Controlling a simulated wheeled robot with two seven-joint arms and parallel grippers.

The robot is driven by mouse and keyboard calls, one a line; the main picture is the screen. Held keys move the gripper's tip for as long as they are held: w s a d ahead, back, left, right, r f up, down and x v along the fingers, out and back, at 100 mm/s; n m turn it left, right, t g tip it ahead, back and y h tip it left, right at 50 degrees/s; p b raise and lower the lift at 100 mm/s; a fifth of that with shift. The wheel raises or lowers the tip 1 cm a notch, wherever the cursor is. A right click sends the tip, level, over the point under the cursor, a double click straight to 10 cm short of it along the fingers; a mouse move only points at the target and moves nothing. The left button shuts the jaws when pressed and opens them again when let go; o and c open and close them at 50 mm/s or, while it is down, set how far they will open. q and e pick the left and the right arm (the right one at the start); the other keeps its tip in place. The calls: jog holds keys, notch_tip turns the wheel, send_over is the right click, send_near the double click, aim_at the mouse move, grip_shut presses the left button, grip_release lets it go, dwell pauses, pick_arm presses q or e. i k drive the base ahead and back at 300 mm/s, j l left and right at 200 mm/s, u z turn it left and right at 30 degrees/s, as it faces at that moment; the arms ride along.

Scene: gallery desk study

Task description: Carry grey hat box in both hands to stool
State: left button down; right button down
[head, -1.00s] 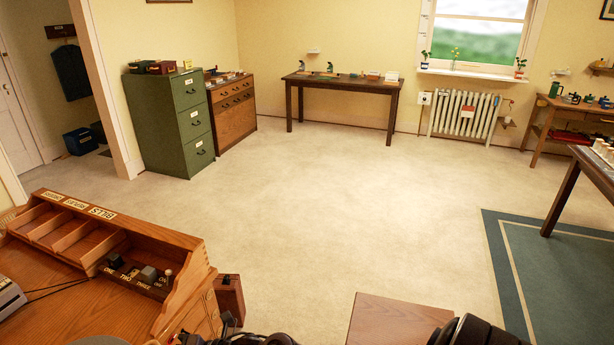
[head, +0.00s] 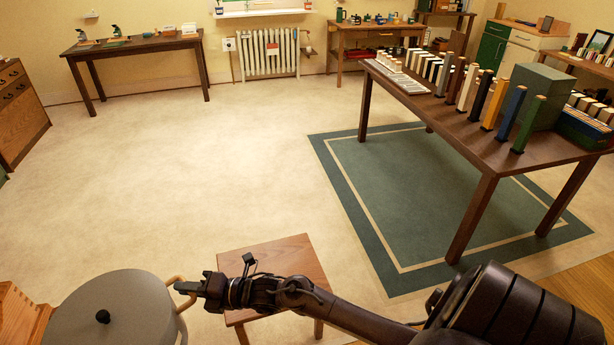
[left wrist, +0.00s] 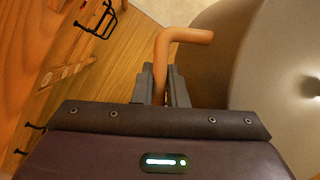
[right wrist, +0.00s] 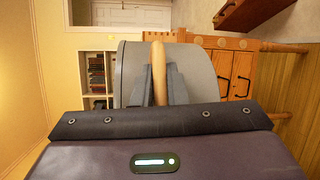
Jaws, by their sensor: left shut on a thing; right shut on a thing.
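The grey hat box (head: 115,310) is round, with a lidded top and a small black knob, at the bottom left of the head view. My right gripper (head: 180,287) is shut on its tan handle on the right side. The right wrist view shows the jaws (right wrist: 159,88) around that handle, with the grey side wall behind. In the left wrist view my left gripper (left wrist: 161,85) is shut on the opposite tan handle, beside the box (left wrist: 220,60). The left gripper is outside the head view. The wooden stool (head: 275,258) stands right of the box, partly hidden behind my right arm.
A wooden desk edge (head: 18,318) is at the far left, close to the box. A dark table (head: 480,150) with upright coloured blocks stands on a green rug (head: 350,165) at right. The floor beyond the stool is open.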

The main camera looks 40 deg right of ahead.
aim_at(271, 274)
jog(key=i+l+z, duration=0.15)
jog(key=z, duration=0.3)
jog(key=i+l+z, duration=0.25)
jog(key=z, duration=0.15)
jog(key=i+l, duration=0.45)
jog(key=i, duration=0.05)
